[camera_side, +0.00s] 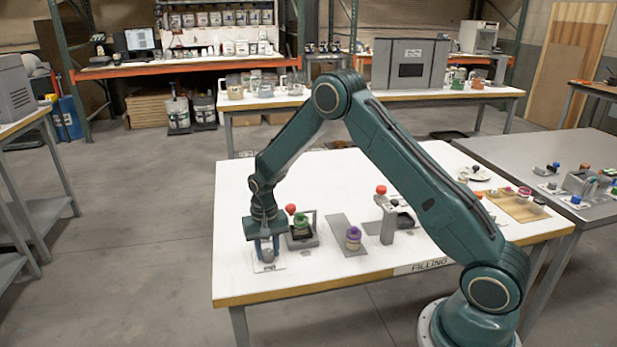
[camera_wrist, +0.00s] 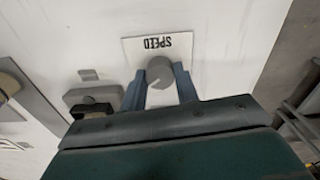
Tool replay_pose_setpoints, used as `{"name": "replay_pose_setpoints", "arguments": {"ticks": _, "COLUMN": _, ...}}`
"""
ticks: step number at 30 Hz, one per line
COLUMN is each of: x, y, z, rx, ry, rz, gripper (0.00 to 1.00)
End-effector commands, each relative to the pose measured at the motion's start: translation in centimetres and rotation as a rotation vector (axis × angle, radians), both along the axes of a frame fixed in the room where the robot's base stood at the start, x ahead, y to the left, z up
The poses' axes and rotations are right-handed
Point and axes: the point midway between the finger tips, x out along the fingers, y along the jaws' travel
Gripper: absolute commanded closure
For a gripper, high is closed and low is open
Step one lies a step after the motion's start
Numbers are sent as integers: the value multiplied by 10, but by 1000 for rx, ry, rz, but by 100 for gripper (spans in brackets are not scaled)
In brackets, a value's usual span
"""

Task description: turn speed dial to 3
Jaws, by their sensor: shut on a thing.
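The speed dial is a round grey knob (camera_wrist: 160,72) with a pale pointer line, on a white plate (camera_wrist: 130,50) that reads SPEED in the wrist view. The lettering is upside down there. My gripper (camera_wrist: 160,84) has its two blue fingers on either side of the knob and is shut on it. In the side view my gripper (camera_side: 267,248) points straight down at the plate (camera_side: 268,267) near the table's front left corner, and the fingers partly hide the knob. No scale numbers can be read in either view.
Just right of my gripper stands a small device with a red ball knob (camera_side: 290,209) and a green part (camera_side: 301,221). A purple-topped jar (camera_side: 353,238) stands on a grey strip farther right. Another red-knobbed device (camera_side: 388,222) stands beyond it.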

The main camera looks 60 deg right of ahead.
Motion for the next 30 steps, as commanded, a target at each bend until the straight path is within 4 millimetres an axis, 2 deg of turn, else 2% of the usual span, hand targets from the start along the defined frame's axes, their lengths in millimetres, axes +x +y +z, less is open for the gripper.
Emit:
{"name": "replay_pose_setpoints", "arguments": {"ticks": 6, "x": 1, "y": 0, "z": 1, "rx": 0, "ry": -1, "rz": -68, "gripper": 92}}
{"name": "replay_pose_setpoints", "arguments": {"ticks": 20, "x": 1, "y": 0, "z": 1, "rx": 0, "ry": -2, "rz": -82, "gripper": 92}}
{"name": "replay_pose_setpoints", "arguments": {"ticks": 21, "x": 1, "y": 0, "z": 1, "rx": 0, "ry": -2, "rz": -82, "gripper": 62}}
{"name": "replay_pose_setpoints", "arguments": {"ticks": 23, "x": 1, "y": 0, "z": 1, "rx": 0, "ry": -2, "rz": -82, "gripper": 50}}
{"name": "replay_pose_setpoints", "arguments": {"ticks": 24, "x": 1, "y": 0, "z": 1, "rx": 0, "ry": -1, "rz": -82, "gripper": 48}}
{"name": "replay_pose_setpoints", "arguments": {"ticks": 30, "x": 0, "y": 0, "z": 0, "rx": -1, "ry": -1, "rz": -81, "gripper": 48}}
